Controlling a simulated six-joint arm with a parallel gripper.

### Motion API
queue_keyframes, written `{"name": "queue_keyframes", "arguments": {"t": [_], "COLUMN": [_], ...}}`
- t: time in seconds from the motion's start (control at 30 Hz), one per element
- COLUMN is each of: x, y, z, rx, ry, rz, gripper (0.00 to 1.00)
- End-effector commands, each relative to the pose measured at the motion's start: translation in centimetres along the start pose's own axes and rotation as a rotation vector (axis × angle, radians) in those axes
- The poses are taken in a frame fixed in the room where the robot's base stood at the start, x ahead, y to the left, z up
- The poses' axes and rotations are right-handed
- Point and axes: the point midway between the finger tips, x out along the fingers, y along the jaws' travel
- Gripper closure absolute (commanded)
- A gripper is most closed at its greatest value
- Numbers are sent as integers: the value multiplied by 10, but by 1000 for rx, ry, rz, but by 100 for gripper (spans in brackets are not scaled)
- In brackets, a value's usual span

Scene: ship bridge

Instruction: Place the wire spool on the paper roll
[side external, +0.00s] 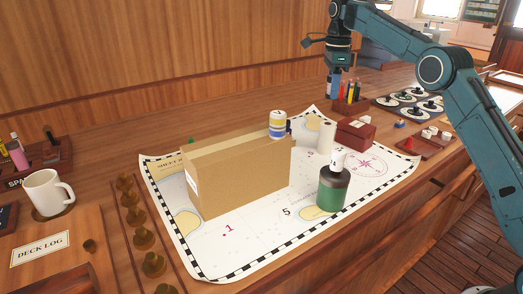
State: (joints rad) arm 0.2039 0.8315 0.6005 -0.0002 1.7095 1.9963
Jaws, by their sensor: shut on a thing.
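My gripper (334,84) hangs at the top centre, above the back of the counter and well clear of the chart. It is shut on a small bluish thing, which seems to be the wire spool; it is too small and dark to make out clearly. A plain white upright cylinder, which looks like the paper roll (325,137), stands on the chart behind the green bottle. My gripper is higher than it and apart from it.
A large cardboard box (240,177) stands on the chart (250,252), left of the green bottle (333,190). A white, yellow and blue banded cylinder (278,124) shows at its far top corner. A dark red box (353,133) is right of the roll. A mug (45,193) stands left.

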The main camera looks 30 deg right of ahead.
Motion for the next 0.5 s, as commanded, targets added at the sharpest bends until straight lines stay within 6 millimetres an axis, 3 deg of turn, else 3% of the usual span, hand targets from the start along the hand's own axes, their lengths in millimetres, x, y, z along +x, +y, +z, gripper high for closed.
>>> {"name": "queue_keyframes", "arguments": {"t": [0.27, 0.5], "x": [5, 24], "y": [0, 0], "z": [0, 0], "rx": [0, 1], "ry": [0, 1], "rz": [0, 2], "gripper": [91, 91]}}
